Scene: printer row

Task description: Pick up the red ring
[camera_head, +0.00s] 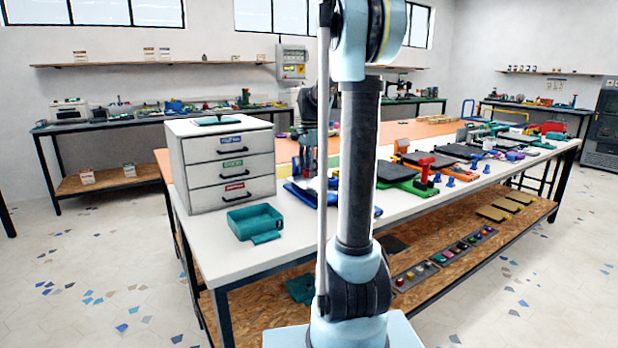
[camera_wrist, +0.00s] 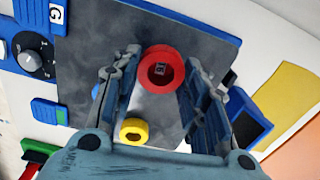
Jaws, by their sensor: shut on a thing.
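The red ring (camera_wrist: 162,52) is between the fingertips of my gripper (camera_wrist: 162,68) in the wrist view, with a small mark visible through its hole. The fingers are closed on its two sides. It appears over a dark grey plate (camera_wrist: 95,30) with a blue printer frame (camera_wrist: 12,30); I cannot tell how high it is above the plate. In the head view my own arm hides most of this spot, and I cannot make out the red ring there.
In the head view a white drawer cabinet (camera_head: 190,175) and a teal open tray (camera_head: 262,222) stand on the left of the long table (camera_head: 225,263). Several printers with dark plates (camera_head: 462,151) and small parts line the table to the right. The floor around is clear.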

